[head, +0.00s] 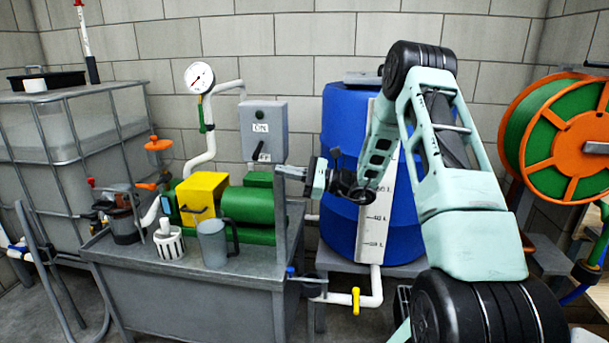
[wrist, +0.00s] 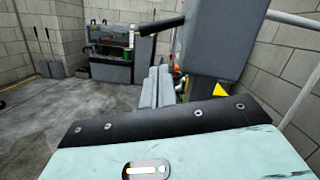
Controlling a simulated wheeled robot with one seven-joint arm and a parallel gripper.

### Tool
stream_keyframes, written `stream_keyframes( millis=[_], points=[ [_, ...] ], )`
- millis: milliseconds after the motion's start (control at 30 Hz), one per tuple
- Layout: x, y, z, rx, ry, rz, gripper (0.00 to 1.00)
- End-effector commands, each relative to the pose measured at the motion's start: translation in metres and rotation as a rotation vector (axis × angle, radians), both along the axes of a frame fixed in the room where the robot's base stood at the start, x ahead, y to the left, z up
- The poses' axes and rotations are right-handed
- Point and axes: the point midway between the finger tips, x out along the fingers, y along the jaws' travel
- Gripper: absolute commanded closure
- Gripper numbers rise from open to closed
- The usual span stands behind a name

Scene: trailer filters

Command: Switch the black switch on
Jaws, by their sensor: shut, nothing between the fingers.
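The black switch (head: 260,151) is a short lever on the front of a grey box (head: 264,122) that stands above the green pump. An "ON" label sits above the lever, and the lever points downward, slightly left. In the wrist view the switch (wrist: 161,25) juts left from the grey box (wrist: 225,42), at the top of the picture. My gripper (head: 284,172) is just right of and below the switch in the head view. In the wrist view my gripper (wrist: 158,70) shows two grey fingers together and empty, below the lever; I see no clear contact with it.
A blue barrel (head: 342,150) is behind my arm. A hose reel (head: 562,130) is at the right. Open floor (wrist: 50,110) shows in the wrist view.

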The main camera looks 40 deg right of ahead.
Motion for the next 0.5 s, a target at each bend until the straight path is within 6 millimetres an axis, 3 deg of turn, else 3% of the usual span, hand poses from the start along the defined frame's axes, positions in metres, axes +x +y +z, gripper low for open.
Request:
stream_keyframes(
  millis=[67, 200, 500],
  points=[
    [0.011, 0.012, 0.004, 0.000, -0.001, 0.003, 1.00],
    [0.015, 0.022, 0.022, -0.001, -0.001, 0.001, 1.00],
    [0.019, 0.031, 0.034, 0.000, 0.000, -0.001, 1.00]
  ],
)
